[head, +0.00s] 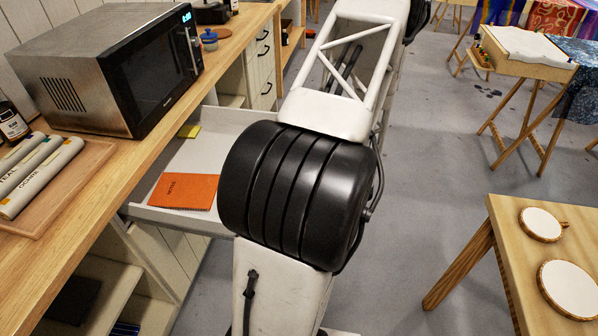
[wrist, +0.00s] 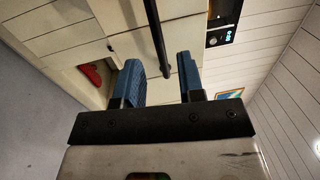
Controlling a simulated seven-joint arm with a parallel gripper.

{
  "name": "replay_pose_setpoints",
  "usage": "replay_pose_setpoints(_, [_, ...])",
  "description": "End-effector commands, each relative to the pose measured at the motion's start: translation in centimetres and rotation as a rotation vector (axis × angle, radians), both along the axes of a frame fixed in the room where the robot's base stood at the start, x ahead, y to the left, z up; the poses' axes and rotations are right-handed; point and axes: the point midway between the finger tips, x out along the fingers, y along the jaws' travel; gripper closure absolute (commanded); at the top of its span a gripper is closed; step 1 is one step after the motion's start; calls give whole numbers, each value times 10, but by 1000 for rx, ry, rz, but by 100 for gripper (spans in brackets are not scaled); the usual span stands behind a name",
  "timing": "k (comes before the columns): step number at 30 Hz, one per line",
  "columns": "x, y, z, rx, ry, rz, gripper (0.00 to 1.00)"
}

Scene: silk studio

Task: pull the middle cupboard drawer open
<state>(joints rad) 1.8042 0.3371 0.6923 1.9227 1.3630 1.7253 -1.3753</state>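A pale drawer (head: 209,155) stands pulled out from under the wooden worktop in the head view. An orange notebook (head: 186,191) and a small yellow pad (head: 189,131) lie in it. My arm hides part of its right side and its front. In the wrist view a dark bar handle (wrist: 156,36) runs across cream cupboard fronts (wrist: 126,44). My gripper (wrist: 162,78) has its two blue fingers apart, with the handle's end showing between them and a gap on both sides. I cannot tell how deep the handle sits. The head view does not show the gripper.
A microwave (head: 130,75) and a wooden tray (head: 88,165) with paint tubes stand on the worktop (head: 112,218). Open shelves (head: 105,292) lie below it. A wooden table (head: 515,230) with round white pieces stands at the right. Grey floor (head: 430,170) is clear between.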

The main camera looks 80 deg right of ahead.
Motion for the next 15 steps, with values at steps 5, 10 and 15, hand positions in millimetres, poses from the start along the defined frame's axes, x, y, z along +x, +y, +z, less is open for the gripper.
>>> replay_pose_setpoints(5, [-16,0,-2,0,-1,-1,64])
replay_pose_setpoints(10, [-24,0,-3,0,-1,1,64])
replay_pose_setpoints(15, [-26,0,-3,0,-1,1,64])
